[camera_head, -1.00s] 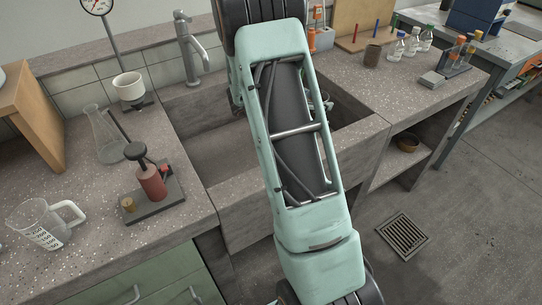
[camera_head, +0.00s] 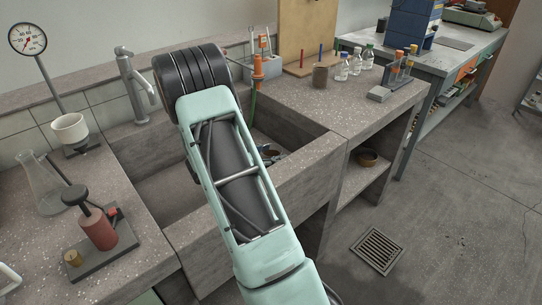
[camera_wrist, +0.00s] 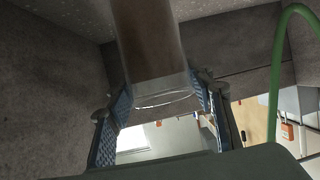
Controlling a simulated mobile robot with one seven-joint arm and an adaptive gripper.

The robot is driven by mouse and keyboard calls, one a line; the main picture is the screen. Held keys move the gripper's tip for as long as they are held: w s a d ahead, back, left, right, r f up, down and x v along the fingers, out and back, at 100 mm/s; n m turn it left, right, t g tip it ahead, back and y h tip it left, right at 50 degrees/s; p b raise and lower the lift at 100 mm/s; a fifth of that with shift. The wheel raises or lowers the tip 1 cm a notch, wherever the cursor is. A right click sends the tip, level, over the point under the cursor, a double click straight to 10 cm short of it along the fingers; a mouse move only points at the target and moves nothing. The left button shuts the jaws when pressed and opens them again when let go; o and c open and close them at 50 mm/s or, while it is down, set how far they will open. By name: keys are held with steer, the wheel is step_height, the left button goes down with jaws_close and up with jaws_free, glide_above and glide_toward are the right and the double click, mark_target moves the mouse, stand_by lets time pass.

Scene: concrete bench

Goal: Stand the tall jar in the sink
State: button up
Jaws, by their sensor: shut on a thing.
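The tall jar (camera_wrist: 155,55) is a clear glass cylinder with a brownish tint. In the wrist view it stands out between the blue-padded fingers of my gripper (camera_wrist: 163,97), which is shut on it. Its rounded glass end faces the camera; its far end runs out of the picture. The grey stone sink (camera_head: 300,187) is in the middle of the head view. My arm crosses over it and hides the jar there. A small part of what looks like my gripper (camera_head: 272,154) shows low inside the sink, right of the arm. I cannot tell whether the jar touches the sink floor.
A tap (camera_head: 133,88) stands behind the sink. A green hose (camera_wrist: 276,80) curves close by on the right in the wrist view. A flask (camera_head: 42,185) and a red-cylinder stand (camera_head: 97,230) are on the left counter. Bottles (camera_head: 355,65) and a rack are on the right counter.

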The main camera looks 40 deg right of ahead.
steer(key=shift+r, duration=0.1)
steer(key=shift+f, duration=0.2)
steer(key=o, duration=1.7)
steer(key=shift+c, duration=0.2)
steer(key=shift+r, duration=0.25)
steer(key=shift+a+r, duration=0.15)
steer(key=shift+a, duration=0.2)
steer(key=p+v, duration=0.2)
steer(key=v, duration=0.9)
steer(key=shift+p, duration=0.3)
steer(key=shift+a+r, duration=0.1)
steer(key=shift+r, duration=0.05)
